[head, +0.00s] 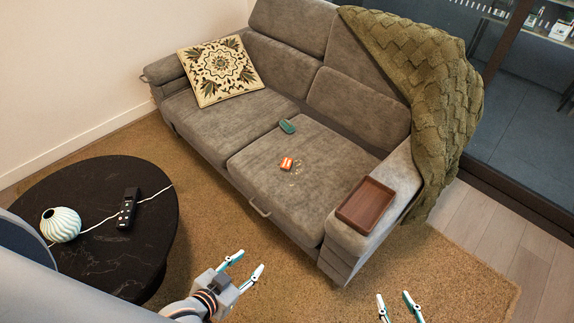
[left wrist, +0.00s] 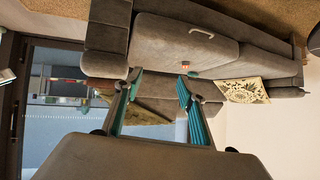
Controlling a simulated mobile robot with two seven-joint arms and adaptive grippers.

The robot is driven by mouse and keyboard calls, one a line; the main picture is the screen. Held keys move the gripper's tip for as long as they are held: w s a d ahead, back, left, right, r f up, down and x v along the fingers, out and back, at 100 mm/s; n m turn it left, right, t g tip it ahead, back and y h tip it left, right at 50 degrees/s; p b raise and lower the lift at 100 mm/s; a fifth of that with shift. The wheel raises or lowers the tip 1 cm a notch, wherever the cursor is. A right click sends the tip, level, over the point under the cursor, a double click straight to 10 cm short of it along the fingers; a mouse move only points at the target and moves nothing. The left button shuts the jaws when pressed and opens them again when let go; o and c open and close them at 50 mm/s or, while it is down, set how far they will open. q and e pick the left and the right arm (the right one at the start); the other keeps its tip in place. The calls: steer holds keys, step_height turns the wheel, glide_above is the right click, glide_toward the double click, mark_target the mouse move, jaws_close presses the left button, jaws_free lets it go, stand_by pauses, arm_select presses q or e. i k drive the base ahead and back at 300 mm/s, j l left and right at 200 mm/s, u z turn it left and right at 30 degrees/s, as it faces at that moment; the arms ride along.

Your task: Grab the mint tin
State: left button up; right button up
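A small orange-red box with a pale label (head: 286,163), which looks like the mint tin, lies on the sofa's near seat cushion. It also shows small in the left wrist view (left wrist: 186,67). A green rounded case (head: 287,126) lies behind it near the backrest; which of the two is the tin is not fully certain. My left gripper (head: 250,260) is open and empty over the rug in front of the sofa, well apart from both; its spread fingers show in the left wrist view (left wrist: 160,76). My right gripper (head: 393,297) is open and empty at the bottom edge.
The grey sofa (head: 190,113) carries a patterned cushion (head: 220,70), a green throw (head: 440,85) and a brown tray (head: 349,212) on its right armrest. Rug before the sofa is clear.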

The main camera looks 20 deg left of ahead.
mark_target(286, 164)
steer(key=i+j+z, duration=0.3)
steer(key=j+z, duration=0.3)
steer(key=i+j+z, duration=0.15)
steer(key=z, duration=0.15)
steer(key=j+z, duration=0.3)
steer(key=j, duration=0.15)
steer(key=i+j, duration=0.05)
